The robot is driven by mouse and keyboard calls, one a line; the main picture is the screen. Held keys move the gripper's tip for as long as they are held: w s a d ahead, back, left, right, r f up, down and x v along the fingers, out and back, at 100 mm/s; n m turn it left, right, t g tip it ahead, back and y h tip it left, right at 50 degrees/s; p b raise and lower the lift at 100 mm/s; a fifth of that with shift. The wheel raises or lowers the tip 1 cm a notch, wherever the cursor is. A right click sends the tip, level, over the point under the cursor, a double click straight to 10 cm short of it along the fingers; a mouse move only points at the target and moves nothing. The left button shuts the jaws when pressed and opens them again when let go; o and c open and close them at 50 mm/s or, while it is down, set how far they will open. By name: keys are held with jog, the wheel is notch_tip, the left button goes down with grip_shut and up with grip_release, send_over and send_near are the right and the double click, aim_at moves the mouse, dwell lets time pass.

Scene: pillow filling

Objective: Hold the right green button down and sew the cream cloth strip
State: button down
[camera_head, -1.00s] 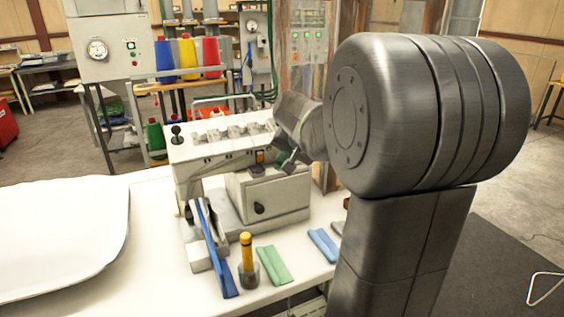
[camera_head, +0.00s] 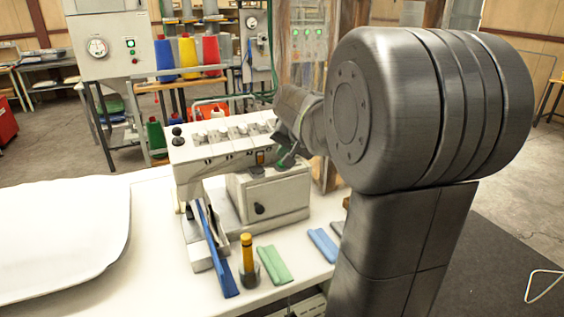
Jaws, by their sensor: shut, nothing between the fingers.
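The white sewing machine (camera_head: 205,158) stands on the table, with an orange button (camera_head: 260,157) on its front right. My gripper (camera_head: 287,160) is shut and empty at the right end of the machine's upper front. A small patch of green (camera_head: 283,151) shows right beside the fingertips; it looks like the right green button, partly hidden by the gripper. I cannot tell whether the fingertips press it. A long blue strip (camera_head: 217,250) lies slantwise at the machine's needle end on the left. I cannot make out a cream cloth strip.
A folded green cloth (camera_head: 273,265) and a light blue cloth (camera_head: 323,245) lie on the table front. A yellow-handled tool stands in a dark cup (camera_head: 249,274). A large white pillow (camera_head: 60,235) covers the left. Thread cones (camera_head: 188,58) stand behind.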

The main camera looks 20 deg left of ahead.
jog(key=shift+r+p, duration=1.9)
jog(key=shift+r, duration=0.7)
jog(key=shift+f, duration=0.1)
